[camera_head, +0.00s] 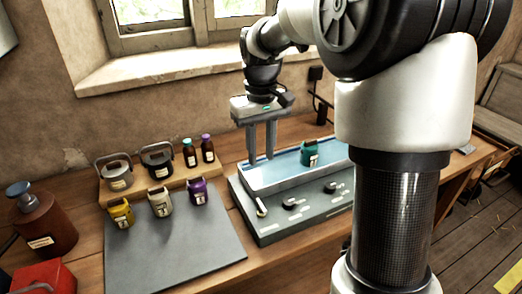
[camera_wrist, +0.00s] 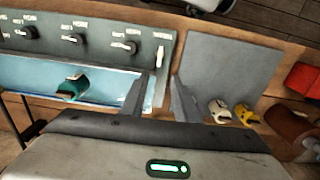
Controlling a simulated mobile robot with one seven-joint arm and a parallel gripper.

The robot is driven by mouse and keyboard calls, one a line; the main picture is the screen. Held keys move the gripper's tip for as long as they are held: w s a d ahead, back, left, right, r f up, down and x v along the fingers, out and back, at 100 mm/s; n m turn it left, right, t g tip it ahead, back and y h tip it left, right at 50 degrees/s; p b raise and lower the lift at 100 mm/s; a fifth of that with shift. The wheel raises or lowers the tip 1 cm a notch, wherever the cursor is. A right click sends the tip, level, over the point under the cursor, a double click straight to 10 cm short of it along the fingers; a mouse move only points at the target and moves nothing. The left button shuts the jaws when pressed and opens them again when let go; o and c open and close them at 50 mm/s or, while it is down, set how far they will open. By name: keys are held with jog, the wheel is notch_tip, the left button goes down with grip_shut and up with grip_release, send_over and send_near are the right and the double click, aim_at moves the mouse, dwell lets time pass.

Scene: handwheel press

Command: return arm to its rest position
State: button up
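My gripper (camera_head: 261,157) hangs from my arm, pointing down, above the left end of the blue tray (camera_head: 285,172). Its two grey fingers are apart with nothing seen between them. They also show apart in the wrist view (camera_wrist: 167,97), near the panel's edge. A teal canister (camera_head: 310,152) stands in the tray, to the right of the fingers and apart from them. The grey control panel (camera_head: 270,229) lies in front of the tray, with dark knobs and a pale lever (camera_head: 261,207) at its left end. My arm hides the right part of the bench.
A grey mat (camera_head: 175,252) lies left of the panel. Yellow (camera_head: 120,214), white (camera_head: 160,203) and purple (camera_head: 198,192) jars stand at its back. Behind them a wooden rack (camera_head: 120,192) holds pots and small bottles. A brown bottle (camera_head: 43,225) stands at far left, near a red box (camera_head: 40,278).

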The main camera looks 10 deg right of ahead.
jog(key=s+r+m+t+p, duration=0.1)
jog(key=s+r, duration=0.4)
jog(key=s, duration=0.5)
jog(key=s+r+m+t+p, duration=0.1)
jog(key=s+r+t, duration=0.3)
jog(key=s, duration=0.7)
jog(key=shift+s+r+t+p, duration=0.3)
jog(key=shift+r+p, duration=0.3)
jog(key=shift+p, duration=0.3)
jog(key=shift+w, duration=0.1)
dwell(2.0)
